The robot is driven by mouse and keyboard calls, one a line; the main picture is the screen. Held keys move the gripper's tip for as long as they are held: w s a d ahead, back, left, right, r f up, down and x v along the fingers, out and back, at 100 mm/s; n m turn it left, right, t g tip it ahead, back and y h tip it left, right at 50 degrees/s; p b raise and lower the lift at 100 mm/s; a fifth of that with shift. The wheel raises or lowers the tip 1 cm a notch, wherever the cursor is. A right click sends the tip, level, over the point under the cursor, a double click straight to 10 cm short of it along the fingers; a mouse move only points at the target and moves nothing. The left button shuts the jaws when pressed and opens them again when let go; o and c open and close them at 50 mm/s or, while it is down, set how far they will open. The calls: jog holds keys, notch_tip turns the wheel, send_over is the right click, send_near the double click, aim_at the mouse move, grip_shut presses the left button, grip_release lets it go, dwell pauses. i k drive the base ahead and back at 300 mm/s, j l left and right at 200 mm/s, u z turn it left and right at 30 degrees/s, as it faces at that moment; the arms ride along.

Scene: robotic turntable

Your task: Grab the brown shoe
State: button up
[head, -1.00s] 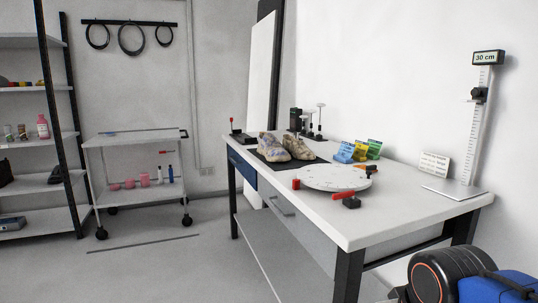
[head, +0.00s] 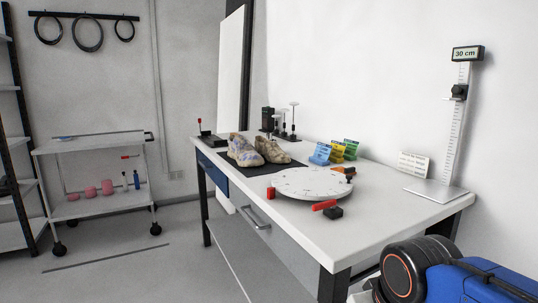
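Two shoes stand side by side on a dark mat (head: 289,163) at the far part of a white table. The right one is the browner shoe (head: 272,151), a dull tan-brown. The left one is a paler beige patterned shoe (head: 243,152) with bluish-grey patches. The two shoes look close together, and I cannot tell whether they touch. My gripper is not in view.
A round white turntable (head: 310,181) with red and black clamps lies nearer on the table (head: 400,216). Blue, yellow and green cards (head: 336,150) stand behind it. A height gauge (head: 462,120) stands at right. A cart (head: 95,160) and open floor lie left.

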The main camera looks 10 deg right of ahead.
aim_at(271, 151)
jog(key=k, duration=0.7)
jog(key=k+z, duration=0.2)
jog(key=z, duration=0.15)
jog(key=k+z, duration=0.15)
jog(key=z, duration=0.2)
jog(key=k+l+z, duration=0.15)
jog(key=z, duration=0.2)
jog(key=i+j+z, duration=0.1)
jog(key=j, duration=0.35)
jog(key=i+j, duration=0.15)
jog(key=j, duration=0.3)
jog(key=i+j+z, duration=0.15)
jog(key=j, duration=0.8)
jog(key=i+j, duration=0.1)
jog(key=j, duration=0.35)
jog(key=i+j, duration=0.1)
jog(key=j, duration=0.3)
jog(key=i+j, duration=0.1)
jog(key=j, duration=0.35)
jog(key=i+j, duration=0.1)
jog(key=j, duration=0.3)
jog(key=i+j, duration=0.1)
jog(key=j, duration=0.35)
jog(key=i+j, duration=0.1)
jog(key=j, duration=0.3)
jog(key=z, duration=0.05)
